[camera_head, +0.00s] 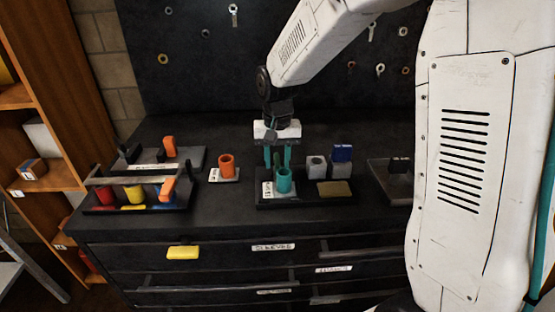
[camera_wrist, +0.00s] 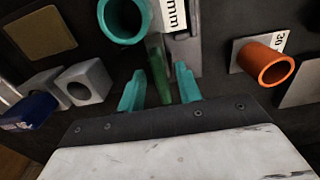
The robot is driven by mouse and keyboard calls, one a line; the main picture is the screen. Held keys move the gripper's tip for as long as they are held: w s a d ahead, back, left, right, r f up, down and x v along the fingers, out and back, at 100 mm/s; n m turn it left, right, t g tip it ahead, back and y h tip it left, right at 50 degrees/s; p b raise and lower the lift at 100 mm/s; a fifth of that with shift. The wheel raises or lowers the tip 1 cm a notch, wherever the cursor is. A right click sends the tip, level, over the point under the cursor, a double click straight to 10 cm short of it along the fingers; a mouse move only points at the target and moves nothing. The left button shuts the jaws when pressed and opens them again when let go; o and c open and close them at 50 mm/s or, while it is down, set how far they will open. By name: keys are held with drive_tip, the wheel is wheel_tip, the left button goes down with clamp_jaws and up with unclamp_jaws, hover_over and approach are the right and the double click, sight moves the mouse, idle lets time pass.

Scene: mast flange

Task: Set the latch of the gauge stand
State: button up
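What looks like the gauge stand is a black base (camera_head: 300,203) on the bench, carrying a teal hollow cylinder (camera_head: 284,181) on a labelled plate. A dark green upright piece, probably its latch (camera_wrist: 158,78), stands just behind the cylinder. My gripper (camera_head: 278,166) points down over the stand, behind the teal cylinder. Its two teal fingers (camera_wrist: 160,85) are apart, with the green piece between them and gaps visible at both sides. I cannot tell whether either finger touches it.
An orange cylinder (camera_head: 227,166) stands to the left. A tray (camera_head: 137,206) with coloured parts is farther left. A pegboard (camera_head: 190,75) rises behind.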

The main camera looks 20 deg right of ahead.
drive_tip(key=shift+f, duration=0.2)
clamp_jaws()
